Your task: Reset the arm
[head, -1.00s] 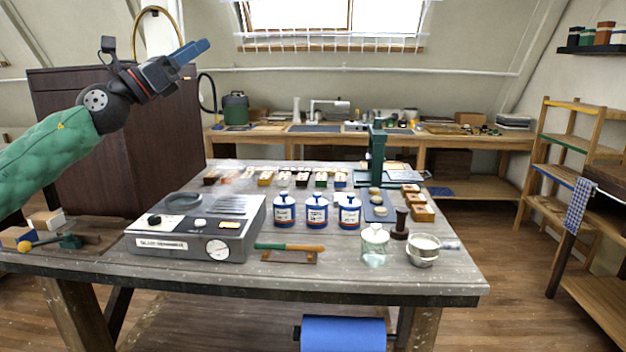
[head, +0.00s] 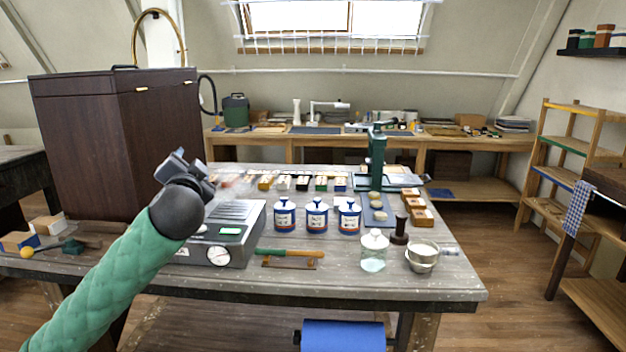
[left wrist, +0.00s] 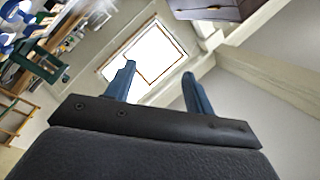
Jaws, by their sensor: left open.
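My left arm, in a green quilted sleeve, rises from the lower left of the head view. My left gripper (head: 180,163) is above the left part of the workbench, over the grey device, and points away from me. In the left wrist view the left gripper (left wrist: 158,85) shows two blue fingers, wide apart with nothing between them. Beyond them are the window (left wrist: 150,55) and the wall. The grey device (head: 232,250) is partly hidden behind my arm. My right gripper is not in view.
Three blue-and-white jars (head: 317,216) stand mid-bench. A glass jar (head: 373,252), a metal cup (head: 421,256) and a green press (head: 376,160) are to the right. A green-handled tool (head: 290,252) lies in front. A dark cabinet (head: 120,140) stands at the back left.

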